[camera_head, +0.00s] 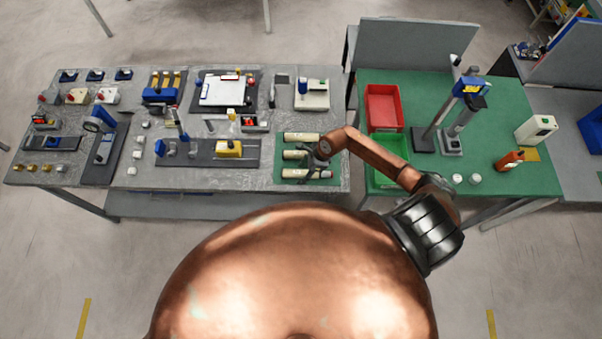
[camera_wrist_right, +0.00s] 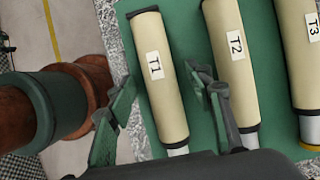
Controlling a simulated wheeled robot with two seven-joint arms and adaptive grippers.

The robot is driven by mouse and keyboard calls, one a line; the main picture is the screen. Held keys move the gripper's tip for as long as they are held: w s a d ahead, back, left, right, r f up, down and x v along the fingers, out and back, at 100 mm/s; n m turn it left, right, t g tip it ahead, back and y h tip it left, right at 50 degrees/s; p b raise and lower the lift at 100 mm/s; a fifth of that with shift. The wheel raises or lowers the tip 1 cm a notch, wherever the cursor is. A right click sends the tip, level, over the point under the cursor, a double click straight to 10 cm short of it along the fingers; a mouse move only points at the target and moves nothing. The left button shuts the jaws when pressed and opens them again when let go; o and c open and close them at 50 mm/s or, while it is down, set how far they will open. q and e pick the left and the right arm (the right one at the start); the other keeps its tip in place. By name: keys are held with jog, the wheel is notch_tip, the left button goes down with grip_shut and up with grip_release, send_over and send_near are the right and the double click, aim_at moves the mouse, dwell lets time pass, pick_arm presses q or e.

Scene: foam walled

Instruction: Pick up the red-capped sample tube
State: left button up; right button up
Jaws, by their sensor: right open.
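Three cream sample tubes lie side by side on a green mat (camera_head: 281,145) at the right end of the grey table. The nearest tube (camera_head: 298,172) shows a red tip at its right end in the head view. In the right wrist view the tube labelled T1 (camera_wrist_right: 158,78) appears to be this one; its cap end is hidden behind my gripper. My right gripper (camera_wrist_right: 160,80) is open, its fingers on either side of T1, with no clear contact. It also shows over the tubes in the head view (camera_head: 311,160). My left gripper is out of view.
Tube T2 (camera_wrist_right: 232,62) lies close beside the right finger, and T3 (camera_wrist_right: 297,55), with a yellow end, lies beyond it. A green bin (camera_head: 388,182) and a red bin (camera_head: 383,107) stand on the green table to the right. Several devices crowd the grey table.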

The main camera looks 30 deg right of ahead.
jog(key=shift+c, duration=0.7)
grip_shut()
jog(key=shift+r, duration=0.15)
